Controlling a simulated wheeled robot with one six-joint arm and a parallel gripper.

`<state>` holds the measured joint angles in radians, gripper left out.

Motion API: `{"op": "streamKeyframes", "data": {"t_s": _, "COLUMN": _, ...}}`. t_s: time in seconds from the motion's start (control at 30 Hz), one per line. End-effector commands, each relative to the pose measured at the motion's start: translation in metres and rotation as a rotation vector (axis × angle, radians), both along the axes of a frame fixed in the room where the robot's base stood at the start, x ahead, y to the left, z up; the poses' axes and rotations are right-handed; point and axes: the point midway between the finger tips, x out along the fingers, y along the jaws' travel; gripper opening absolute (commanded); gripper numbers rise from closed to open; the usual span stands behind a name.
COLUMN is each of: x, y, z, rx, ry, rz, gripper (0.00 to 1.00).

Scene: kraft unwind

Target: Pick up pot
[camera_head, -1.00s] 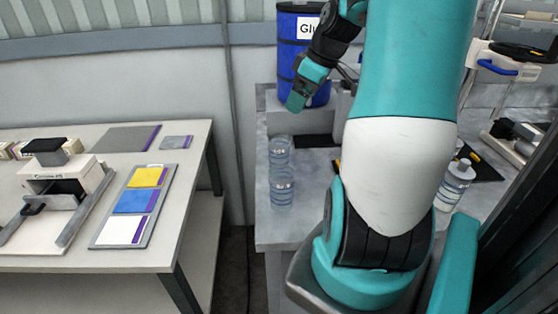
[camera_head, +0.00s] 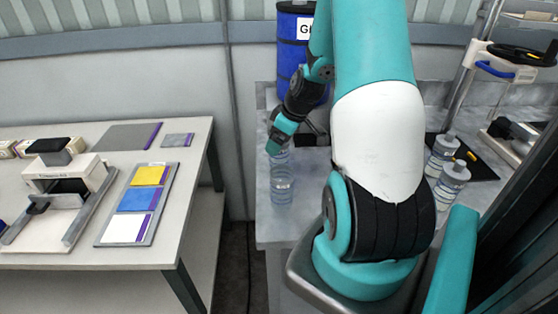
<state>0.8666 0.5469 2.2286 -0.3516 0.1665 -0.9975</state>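Two clear ringed pots stand one behind the other on the grey bench, the near pot (camera_head: 281,188) in full view and the far pot (camera_head: 282,159) partly hidden. My gripper (camera_head: 272,149) points down at the top of the far pot and overlaps it in the picture. I cannot tell whether it touches the pot or whether its fingers are open.
A blue drum (camera_head: 289,52) with a partly hidden label stands behind my gripper. A dark mat (camera_head: 475,160) lies at the right. A separate table (camera_head: 190,215) at the left holds a press (camera_head: 62,180) and coloured cards (camera_head: 136,200). A gap separates table and bench.

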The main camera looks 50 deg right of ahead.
Motion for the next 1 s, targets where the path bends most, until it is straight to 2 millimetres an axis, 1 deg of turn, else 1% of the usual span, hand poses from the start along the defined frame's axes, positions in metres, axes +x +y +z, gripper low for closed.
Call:
{"op": "streamKeyframes", "data": {"t_s": 0.1, "x": 0.007, "y": 0.002, "z": -0.014, "rx": 0.004, "ry": 0.003, "rz": 0.001, "gripper": 0.89}}
{"op": "streamKeyframes", "data": {"t_s": 0.2, "x": 0.01, "y": 0.002, "z": -0.021, "rx": 0.002, "ry": 0.001, "rz": 0.001, "gripper": 0.89}}
{"op": "streamKeyframes", "data": {"t_s": 0.47, "x": 0.01, "y": 0.002, "z": -0.023, "rx": -0.001, "ry": 0.0, "rz": 0.0, "gripper": 0.89}}
{"op": "streamKeyframes", "data": {"t_s": 0.5, "x": 0.01, "y": 0.002, "z": -0.023, "rx": -0.001, "ry": 0.0, "rz": 0.0, "gripper": 0.8}}
{"op": "streamKeyframes", "data": {"t_s": 0.57, "x": 0.01, "y": 0.002, "z": -0.023, "rx": -0.001, "ry": 0.0, "rz": 0.0, "gripper": 0.66}}
{"op": "streamKeyframes", "data": {"t_s": 0.6, "x": 0.01, "y": 0.002, "z": -0.023, "rx": -0.001, "ry": 0.0, "rz": 0.0, "gripper": 0.57}}
{"op": "streamKeyframes", "data": {"t_s": 0.77, "x": 0.01, "y": 0.002, "z": -0.023, "rx": 0.0, "ry": 0.0, "rz": -0.001, "gripper": 0.2}}
{"op": "streamKeyframes", "data": {"t_s": 1.0, "x": 0.01, "y": 0.002, "z": -0.022, "rx": -0.001, "ry": 0.0, "rz": 0.0, "gripper": 0.2}}
